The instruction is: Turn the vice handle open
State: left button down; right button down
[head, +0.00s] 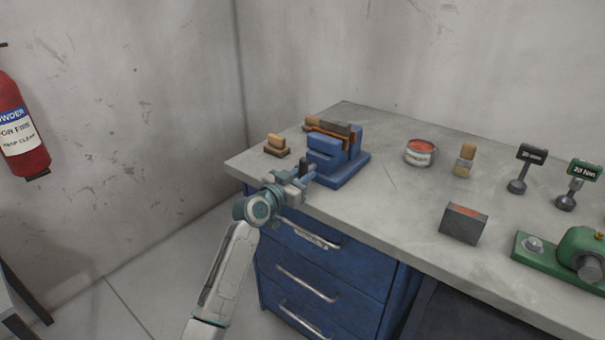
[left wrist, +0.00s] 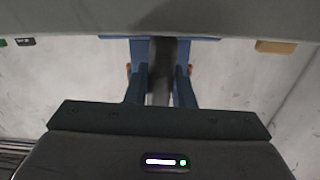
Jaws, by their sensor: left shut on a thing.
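The blue vice (head: 350,168) stands on the left end of the grey workbench, with a dark grey and orange-brown piece (head: 336,127) at the top of its jaws. My left gripper (head: 305,177) is at the vice's near left side, over the bench's front edge, and is shut on the vice handle. The handle is mostly hidden by the gripper in the head view. In the left wrist view a dark bar (left wrist: 162,68) runs between two blue uprights, in front of the blue vice body (left wrist: 115,42). My right gripper is not in view.
The grey bench top (head: 395,190) is clear just right of the vice. A tin (head: 421,152), a brush-like block (head: 465,158), a grey block (head: 463,224) and a green device (head: 575,255) lie further right. Blue drawers (head: 320,275) are below.

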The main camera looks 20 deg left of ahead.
pick_arm(q)
jog(key=n+p, duration=0.2)
jog(key=n, duration=0.4)
jog(key=shift+d+r+n+p, duration=0.1)
jog(key=shift+n+p, duration=0.2)
jog(key=n+p, duration=0.2)
jog(key=n, duration=0.3)
jog(key=shift+s+p, duration=0.1)
jog(key=shift+p, duration=0.3)
jog(key=shift+d+r+n+p, duration=0.1)
jog(key=shift+n+p, duration=0.4)
jog(key=shift+n, duration=0.6)
jog(key=n+p, duration=0.2)
jog(key=n, duration=0.2)
jog(key=shift+n, duration=0.3)
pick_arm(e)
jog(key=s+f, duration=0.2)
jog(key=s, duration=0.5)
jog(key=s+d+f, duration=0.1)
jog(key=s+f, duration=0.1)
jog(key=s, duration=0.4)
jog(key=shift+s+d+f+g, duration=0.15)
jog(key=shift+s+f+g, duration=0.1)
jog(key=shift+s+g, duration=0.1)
pick_arm(q)
jog(key=shift+n, duration=0.3)
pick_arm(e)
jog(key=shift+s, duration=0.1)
